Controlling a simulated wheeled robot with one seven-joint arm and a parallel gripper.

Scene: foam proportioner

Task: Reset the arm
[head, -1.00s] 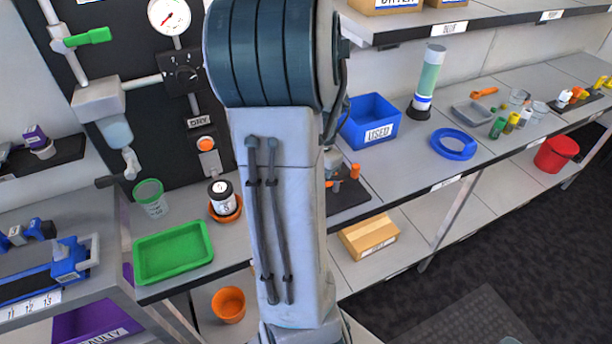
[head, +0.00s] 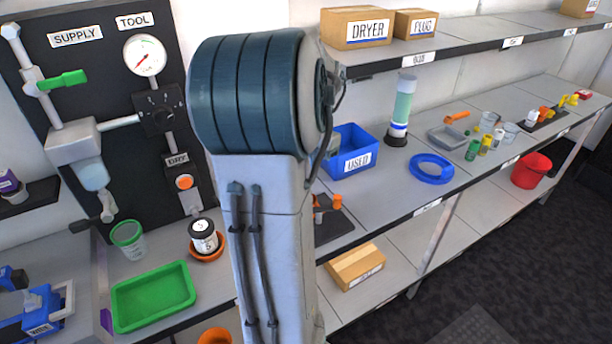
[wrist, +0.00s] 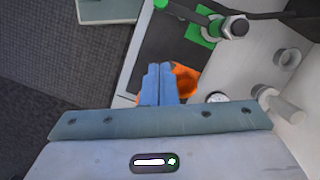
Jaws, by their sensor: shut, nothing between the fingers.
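My arm stands upright in the middle of the head view and hides part of the bench behind it. My gripper is outside the head view. In the wrist view my gripper (wrist: 159,82) shows two blue fingers pressed together with nothing between them. Behind the fingertips lies an orange round thing (wrist: 186,82) on a dark surface. I cannot tell whether the fingers touch it.
A black panel (head: 100,100) with gauge and valves stands at the left. A green tray (head: 152,296), a clear cup (head: 128,240) and a blue bin (head: 350,150) sit on the bench. Boxes (head: 357,27) stand on the upper shelf. Dark floor (head: 560,270) is clear at the lower right.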

